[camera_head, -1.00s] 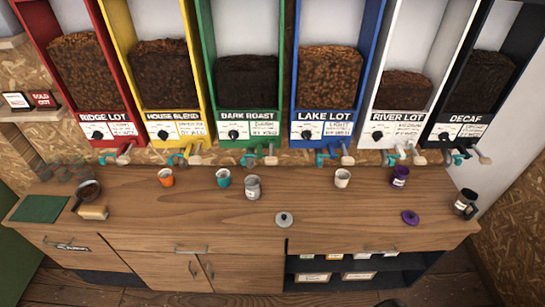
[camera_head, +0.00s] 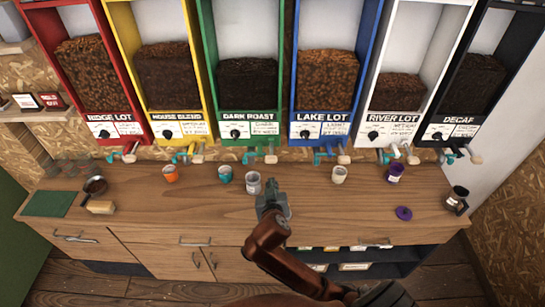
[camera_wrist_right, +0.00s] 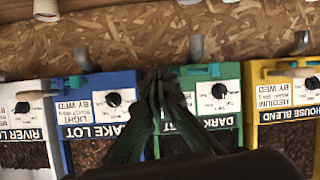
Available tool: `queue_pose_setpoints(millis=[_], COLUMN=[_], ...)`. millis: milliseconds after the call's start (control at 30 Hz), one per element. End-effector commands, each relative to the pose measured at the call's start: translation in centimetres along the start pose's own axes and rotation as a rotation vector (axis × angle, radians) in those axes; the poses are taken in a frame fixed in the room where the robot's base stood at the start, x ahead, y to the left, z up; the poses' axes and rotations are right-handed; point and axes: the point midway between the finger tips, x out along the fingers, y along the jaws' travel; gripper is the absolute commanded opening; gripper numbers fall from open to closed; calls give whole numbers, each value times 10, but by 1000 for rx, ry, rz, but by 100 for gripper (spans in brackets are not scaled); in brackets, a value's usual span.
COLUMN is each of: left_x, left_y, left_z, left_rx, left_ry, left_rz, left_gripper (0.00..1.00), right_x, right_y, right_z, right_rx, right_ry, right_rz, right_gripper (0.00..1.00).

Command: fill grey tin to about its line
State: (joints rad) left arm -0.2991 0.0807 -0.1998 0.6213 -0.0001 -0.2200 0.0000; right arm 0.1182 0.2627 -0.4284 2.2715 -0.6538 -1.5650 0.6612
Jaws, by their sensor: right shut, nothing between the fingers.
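The grey tin (camera_head: 253,185) stands upright on the wooden counter below the green Dark Roast bin (camera_head: 248,95). Its top is open, but its line and fill level are too small to tell. My right gripper (camera_head: 270,190) is shut and empty, just right of and in front of the tin; contact cannot be told. In the right wrist view the shut fingers (camera_wrist_right: 160,80) lie in front of the gap between the Lake Lot and Dark Roast panels. The grey lid is not visible now. My left gripper is not in view.
Orange (camera_head: 170,174), teal (camera_head: 225,174), cream (camera_head: 340,175) and purple (camera_head: 395,173) tins stand along the counter (camera_head: 330,215). A scoop (camera_head: 95,186) and green mat (camera_head: 49,204) are at the left.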

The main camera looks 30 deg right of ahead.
Motion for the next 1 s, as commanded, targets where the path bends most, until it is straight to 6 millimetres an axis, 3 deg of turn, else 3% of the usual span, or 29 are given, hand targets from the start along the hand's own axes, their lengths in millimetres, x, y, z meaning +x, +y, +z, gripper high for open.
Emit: queue_pose_setpoints(millis=[33, 100, 200, 667, 833, 1000], left_x=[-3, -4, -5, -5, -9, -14], left_y=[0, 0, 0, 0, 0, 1], left_z=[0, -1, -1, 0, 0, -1], left_rx=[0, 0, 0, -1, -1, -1], left_ry=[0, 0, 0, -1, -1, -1], left_rz=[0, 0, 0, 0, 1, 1], left_gripper=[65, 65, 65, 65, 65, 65], right_x=[-16, -33, -47, -47, -27, 7], right_y=[2, 6, 11, 13, 15, 17], right_z=[-32, -59, -79, -84, -88, -95], right_rx=[51, 111, 164, 178, 174, 173], right_ry=[62, 122, 168, 180, 181, 182], right_rz=[10, 24, 34, 40, 42, 43], right_gripper=[0, 0, 0, 0, 0, 0])
